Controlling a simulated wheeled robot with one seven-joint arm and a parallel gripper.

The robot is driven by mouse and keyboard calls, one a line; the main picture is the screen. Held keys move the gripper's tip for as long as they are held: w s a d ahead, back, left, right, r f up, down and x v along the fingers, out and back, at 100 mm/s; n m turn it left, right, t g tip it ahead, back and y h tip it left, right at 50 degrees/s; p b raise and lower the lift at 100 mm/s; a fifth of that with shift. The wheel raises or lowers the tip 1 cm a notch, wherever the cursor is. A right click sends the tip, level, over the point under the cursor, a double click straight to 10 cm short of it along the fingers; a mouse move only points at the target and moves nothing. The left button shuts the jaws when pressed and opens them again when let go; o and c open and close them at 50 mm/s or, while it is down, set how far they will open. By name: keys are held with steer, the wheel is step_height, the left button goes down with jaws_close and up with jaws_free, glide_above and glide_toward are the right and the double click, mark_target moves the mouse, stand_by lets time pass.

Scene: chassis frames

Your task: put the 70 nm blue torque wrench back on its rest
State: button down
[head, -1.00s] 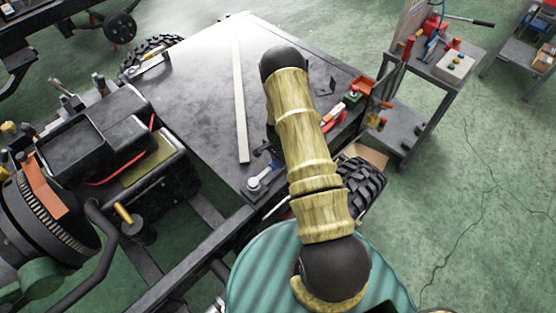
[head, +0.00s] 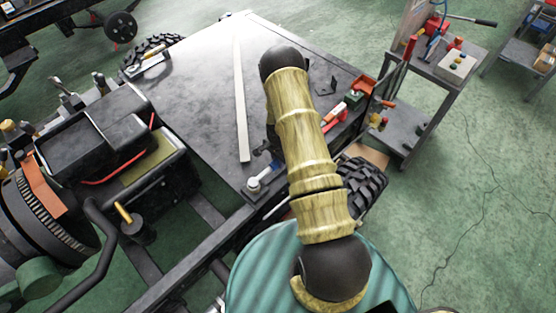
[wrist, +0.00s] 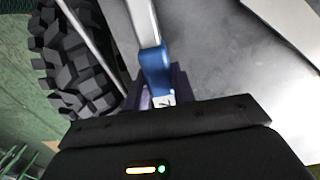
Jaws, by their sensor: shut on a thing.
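In the wrist view, the blue torque wrench (wrist: 154,60) shows as a blue handle end with a silver shaft running up out of the picture. My gripper (wrist: 163,92) is shut on the blue part, and its dark fingers sit at both sides. A small pale label or cap shows at the handle's lower end. The wrench is above a grey plate, beside a knobbly black tyre (wrist: 72,50). In the head view my own arm hides the gripper and the wrench. I cannot make out the rest or the 70 Nm marking.
In the head view, a flat grey deck (head: 195,80) carries a long pale bar (head: 240,100). A tool cart (head: 447,75) stands right. An engine (head: 105,140) fills the left.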

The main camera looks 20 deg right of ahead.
steer(key=shift+s+d, duration=0.1)
steer(key=shift+d, duration=0.15)
steer(key=c, duration=1.4)
jaws_free()
steer(key=shift+a, duration=0.1)
steer(key=o, duration=0.3)
steer(key=shift+a, duration=0.2)
steer(key=shift+s, duration=0.15)
steer(key=shift+d+r+p, duration=0.15)
steer(key=shift+r+p, duration=1.85)
steer(key=shift+r, duration=1.55)
